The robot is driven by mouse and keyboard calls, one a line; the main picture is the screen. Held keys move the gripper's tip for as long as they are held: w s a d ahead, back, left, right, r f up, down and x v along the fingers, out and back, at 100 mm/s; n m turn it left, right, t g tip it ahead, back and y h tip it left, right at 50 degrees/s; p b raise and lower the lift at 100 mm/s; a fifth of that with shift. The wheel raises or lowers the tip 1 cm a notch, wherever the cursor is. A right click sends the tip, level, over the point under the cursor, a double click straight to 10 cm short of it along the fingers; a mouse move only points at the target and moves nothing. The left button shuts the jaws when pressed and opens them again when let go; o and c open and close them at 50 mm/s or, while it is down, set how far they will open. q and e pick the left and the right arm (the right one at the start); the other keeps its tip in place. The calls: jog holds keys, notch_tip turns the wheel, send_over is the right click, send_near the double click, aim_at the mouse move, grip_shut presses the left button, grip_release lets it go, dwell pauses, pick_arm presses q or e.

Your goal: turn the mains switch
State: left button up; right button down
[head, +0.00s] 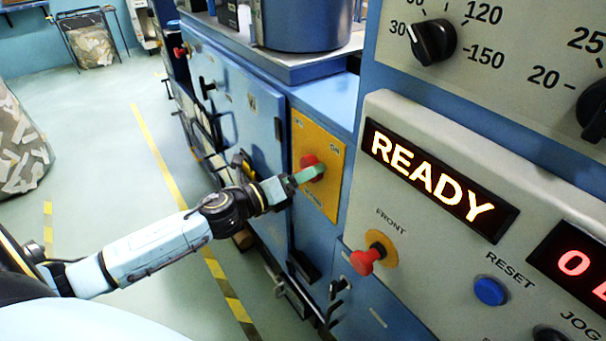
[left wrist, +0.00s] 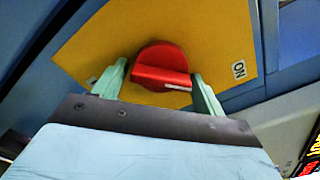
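The mains switch (head: 309,162) is a round red knob with a raised grip bar on a yellow plate (head: 327,190), in the middle of the head view. In the left wrist view the knob (left wrist: 160,58) is close ahead. Its bar lies nearly crosswise, with a white mark at the end toward the ON label (left wrist: 239,70). My left gripper (head: 308,174) is at the knob, its green fingers (left wrist: 160,82) apart, one to each side of the bar. The right finger is very near the bar's end; I cannot tell whether it touches. My right gripper is not in view.
The control panel with the lit READY display (head: 439,181) stands close on the right. A red FRONT button (head: 367,260) and a blue RESET button (head: 490,291) sit below it. Blue cabinet doors (head: 235,125) run back on the left. The floor (head: 110,165) beside them is open.

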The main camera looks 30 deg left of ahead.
pick_arm(q)
jog(key=c, duration=0.7)
jog(key=shift+c, duration=0.2)
jog(key=shift+n, duration=0.3)
jog(key=n+p, duration=0.2)
jog(key=n, duration=0.1)
jog(key=n+p, duration=0.1)
jog(key=shift+r+n, duration=0.25)
jog(key=shift+n, duration=0.05)
jog(key=n+p, duration=0.3)
jog(key=n, duration=0.1)
jog(key=shift+d+r, duration=0.1)
jog(key=n+p, duration=0.3)
jog(key=n, duration=0.1)
jog(key=shift+r+n, duration=0.1)
jog(key=shift+n, duration=0.3)
jog(key=shift+n+p, duration=1)
jog(key=shift+n, duration=1)
jog(key=shift+o, duration=0.2)
jog(key=shift+c, duration=0.2)
